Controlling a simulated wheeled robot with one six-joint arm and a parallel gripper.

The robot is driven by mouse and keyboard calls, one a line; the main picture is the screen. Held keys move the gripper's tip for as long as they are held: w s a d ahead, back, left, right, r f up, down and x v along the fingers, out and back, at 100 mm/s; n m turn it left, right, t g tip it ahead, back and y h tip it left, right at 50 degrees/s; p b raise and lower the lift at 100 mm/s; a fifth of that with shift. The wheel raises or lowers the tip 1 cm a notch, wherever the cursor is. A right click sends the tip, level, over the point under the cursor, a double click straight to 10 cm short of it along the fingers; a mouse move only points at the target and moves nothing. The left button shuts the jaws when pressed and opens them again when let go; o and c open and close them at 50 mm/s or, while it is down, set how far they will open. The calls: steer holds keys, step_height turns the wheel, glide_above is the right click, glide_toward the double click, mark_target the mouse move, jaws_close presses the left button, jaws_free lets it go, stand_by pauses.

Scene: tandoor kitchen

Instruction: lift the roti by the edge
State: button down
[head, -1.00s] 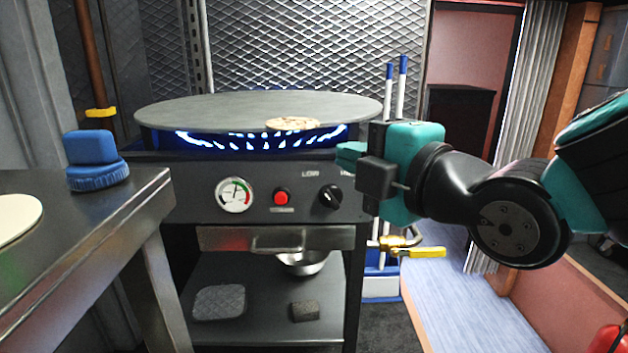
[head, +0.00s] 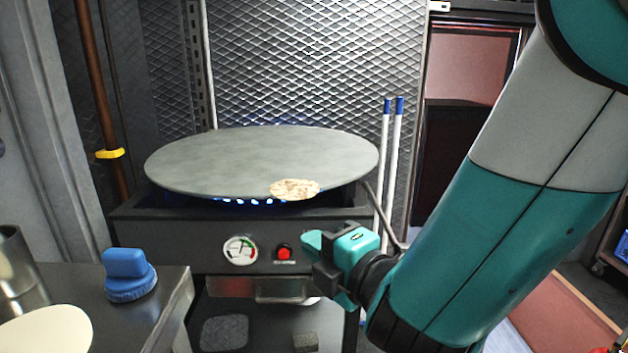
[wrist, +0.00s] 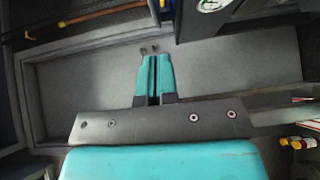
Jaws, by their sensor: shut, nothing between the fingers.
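The roti (head: 295,189) is a small, pale, browned disc. It lies flat on the front edge of the large round grey griddle (head: 240,160), right of centre. My gripper (head: 312,245) is below and slightly to the right of the roti, in front of the stove, and apart from both. Its teal fingers are shut with nothing between them. In the wrist view my gripper (wrist: 155,62) shows its two fingers side by side, pointing at the floor and lower stove area. The roti is not in the wrist view.
Blue flames burn under the griddle. A steel counter (head: 165,310) at the left holds a blue-handled press (head: 128,275), a pale round disc (head: 48,332) and a metal container (head: 15,270). Two blue-tipped rods (head: 392,150) stand right of the griddle. The stove front has a gauge (head: 240,250) and red button (head: 284,252).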

mark_target(298, 200)
steer(key=shift+m+t, duration=0.3)
steer(key=shift+t, duration=0.2)
steer(key=w+p, duration=0.3)
steer(key=w+r+p, duration=0.1)
steer(key=w+p, duration=0.2)
steer(key=p, duration=0.1)
steer(key=w+p, duration=0.3)
steer(key=p, duration=0.1)
steer(key=shift+a+r, duration=0.25)
steer(key=shift+a, duration=0.1)
steer(key=shift+a, duration=0.1)
